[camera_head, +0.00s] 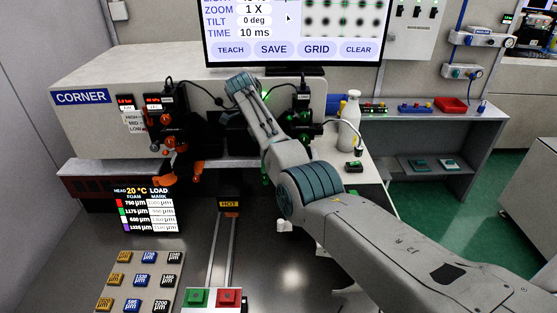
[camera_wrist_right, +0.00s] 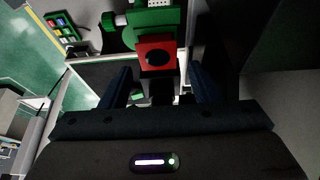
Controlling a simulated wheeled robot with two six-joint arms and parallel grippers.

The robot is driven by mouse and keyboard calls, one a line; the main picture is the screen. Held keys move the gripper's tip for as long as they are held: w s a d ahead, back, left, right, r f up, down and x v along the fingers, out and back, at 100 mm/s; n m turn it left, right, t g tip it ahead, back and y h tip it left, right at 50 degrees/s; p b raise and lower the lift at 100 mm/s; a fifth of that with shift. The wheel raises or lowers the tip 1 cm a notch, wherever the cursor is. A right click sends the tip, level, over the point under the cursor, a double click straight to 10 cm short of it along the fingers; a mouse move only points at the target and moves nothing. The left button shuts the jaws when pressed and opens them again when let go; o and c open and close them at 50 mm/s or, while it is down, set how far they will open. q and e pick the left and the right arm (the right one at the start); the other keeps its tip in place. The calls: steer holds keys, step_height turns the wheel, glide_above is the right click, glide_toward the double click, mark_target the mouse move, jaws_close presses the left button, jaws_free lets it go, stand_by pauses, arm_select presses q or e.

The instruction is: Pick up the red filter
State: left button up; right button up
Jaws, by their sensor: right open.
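The red filter (camera_wrist_right: 155,54) is a red square plate with a dark round centre. In the right wrist view it sits against a green bracket (camera_wrist_right: 152,27), just beyond my right gripper. My right gripper (camera_wrist_right: 160,76) is open, with one dark finger on each side of the view below the filter; I see no contact with the filter. In the head view my right arm reaches across the bench, and I cannot clearly make out its fingertips or the filter there. My left gripper is not in view.
A monitor (camera_head: 294,67) stands behind the bench. Black and orange equipment (camera_head: 172,135) stands left of my arm, and a white bottle (camera_head: 350,112) to its right. A keypad panel (camera_head: 139,284) and green and red buttons (camera_head: 213,298) lie in front. A red bin (camera_head: 452,104) sits on the right shelf.

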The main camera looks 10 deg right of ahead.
steer(key=shift+p+x, duration=0.8)
steer(key=shift+p, duration=0.15)
steer(key=shift+p+x, duration=0.45)
steer(key=shift+x, duration=0.55)
steer(key=shift+s+d+f, duration=0.1)
steer(key=shift+s+f, duration=0.1)
steer(key=shift+f, duration=0.25)
steer(key=c, duration=0.7)
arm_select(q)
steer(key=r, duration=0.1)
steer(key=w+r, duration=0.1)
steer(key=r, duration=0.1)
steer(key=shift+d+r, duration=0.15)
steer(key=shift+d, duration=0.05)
arm_select(e)
steer(key=shift+c, duration=0.2)
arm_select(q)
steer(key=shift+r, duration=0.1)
